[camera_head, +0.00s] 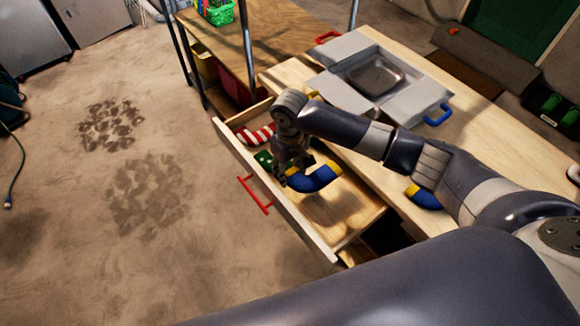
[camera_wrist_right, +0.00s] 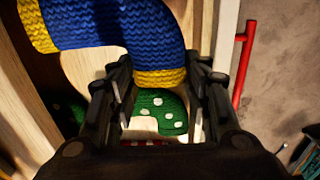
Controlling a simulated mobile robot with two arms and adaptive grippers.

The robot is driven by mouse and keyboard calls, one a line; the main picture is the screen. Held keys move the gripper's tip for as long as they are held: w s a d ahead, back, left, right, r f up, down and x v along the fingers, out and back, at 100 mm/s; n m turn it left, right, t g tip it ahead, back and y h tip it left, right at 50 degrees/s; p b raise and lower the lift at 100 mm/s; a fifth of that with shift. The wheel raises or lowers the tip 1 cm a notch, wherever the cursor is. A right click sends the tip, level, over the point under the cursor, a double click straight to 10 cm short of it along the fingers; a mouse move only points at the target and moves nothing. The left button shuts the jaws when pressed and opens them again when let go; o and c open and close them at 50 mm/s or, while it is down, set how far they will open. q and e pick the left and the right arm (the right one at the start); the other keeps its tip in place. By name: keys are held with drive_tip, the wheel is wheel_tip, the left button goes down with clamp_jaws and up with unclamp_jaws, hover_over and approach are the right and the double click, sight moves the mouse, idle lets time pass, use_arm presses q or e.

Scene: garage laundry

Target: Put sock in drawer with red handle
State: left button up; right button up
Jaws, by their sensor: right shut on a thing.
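A blue knitted sock with yellow ends (camera_head: 316,181) is held by my right gripper (camera_head: 287,172), which points down into the open wooden drawer (camera_head: 330,215). The red handle (camera_head: 255,195) is on the drawer's front. In the right wrist view, the fingers (camera_wrist_right: 160,78) are shut on the sock's yellow cuff, and its blue body (camera_wrist_right: 120,25) extends up and left. I cannot tell whether the sock touches the drawer floor. A red-and-white striped sock (camera_head: 256,134) and a green sock with white dots (camera_wrist_right: 160,109) lie in the drawer. My left gripper is not in view.
Another blue-and-yellow sock (camera_head: 424,197) lies on the wooden worktop (camera_head: 490,160) to the right. The concrete floor left of the drawer is clear.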

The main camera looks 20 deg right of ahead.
drive_tip(key=shift+f, duration=0.15)
drive_tip(key=o, duration=1)
wheel_tip(320, 180, up, 13)
drive_tip(key=shift+r+b, duration=0.15)
drive_tip(key=shift+b, duration=0.4)
idle(0.3)
